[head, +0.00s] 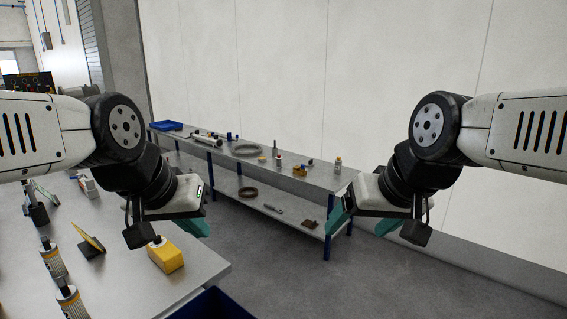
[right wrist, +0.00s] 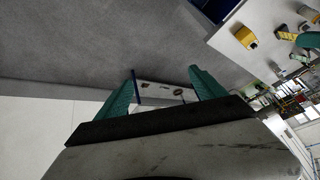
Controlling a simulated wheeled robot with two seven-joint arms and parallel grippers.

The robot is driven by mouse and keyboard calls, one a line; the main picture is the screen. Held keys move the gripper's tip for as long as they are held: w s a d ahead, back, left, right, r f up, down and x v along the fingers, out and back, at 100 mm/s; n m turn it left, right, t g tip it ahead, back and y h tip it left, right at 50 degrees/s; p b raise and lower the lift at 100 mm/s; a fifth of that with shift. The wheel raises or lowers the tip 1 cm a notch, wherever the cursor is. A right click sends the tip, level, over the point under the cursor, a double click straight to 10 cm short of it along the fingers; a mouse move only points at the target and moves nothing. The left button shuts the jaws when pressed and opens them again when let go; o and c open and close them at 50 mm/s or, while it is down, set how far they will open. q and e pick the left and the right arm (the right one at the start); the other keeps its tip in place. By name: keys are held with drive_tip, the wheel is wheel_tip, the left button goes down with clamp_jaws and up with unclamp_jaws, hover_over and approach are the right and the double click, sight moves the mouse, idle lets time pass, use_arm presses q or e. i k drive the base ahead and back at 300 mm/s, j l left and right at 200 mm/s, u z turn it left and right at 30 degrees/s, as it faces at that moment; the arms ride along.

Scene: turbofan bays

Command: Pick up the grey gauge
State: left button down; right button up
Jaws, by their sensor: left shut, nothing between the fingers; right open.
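I cannot pick out the grey gauge with certainty; the small things on the far bench are too small to tell apart. A small grey thing (head: 273,208) lies on that bench's lower shelf, its kind unclear. My right gripper (head: 364,224) is open and empty, in front of the far bench's right end. In the right wrist view its teal fingers (right wrist: 163,88) stand apart, with part of the far bench seen between them in the distance.
The near table (head: 130,285) bears a yellow block (head: 166,255), a tilted yellow plate (head: 91,242) and striped cylinders (head: 53,262). A dark blue bin (head: 212,306) stands below. Grey floor lies between.

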sight(278, 165)
drive_tip(key=i+l, duration=0.1)
drive_tip(key=l, duration=0.3)
drive_tip(key=i+l, duration=0.15)
drive_tip(key=l, duration=0.2)
drive_tip(key=i+l, duration=0.1)
drive_tip(key=l, duration=0.3)
drive_tip(key=i+l, duration=0.1)
drive_tip(key=l, duration=0.25)
drive_tip(key=i+l, duration=0.1)
drive_tip(key=l, duration=0.3)
drive_tip(key=i+l, duration=0.1)
drive_tip(key=i, duration=0.55)
drive_tip(key=i+l+z, duration=0.1)
drive_tip(key=i, duration=0.5)
drive_tip(key=i+j, duration=0.75)
drive_tip(key=i+j+z, duration=0.1)
drive_tip(key=i+j, duration=0.6)
drive_tip(key=j, duration=0.25)
drive_tip(key=i+j, duration=0.15)
drive_tip(key=j, duration=0.2)
drive_tip(key=i+j, duration=0.1)
drive_tip(key=j, duration=0.25)
drive_tip(key=i+j, duration=0.15)
drive_tip(key=j, duration=0.2)
drive_tip(key=i+j, duration=0.15)
drive_tip(key=j, duration=0.2)
drive_tip(key=i+j, duration=0.15)
drive_tip(key=j, duration=0.2)
drive_tip(key=i+j, duration=0.1)
drive_tip(key=j, duration=0.2)
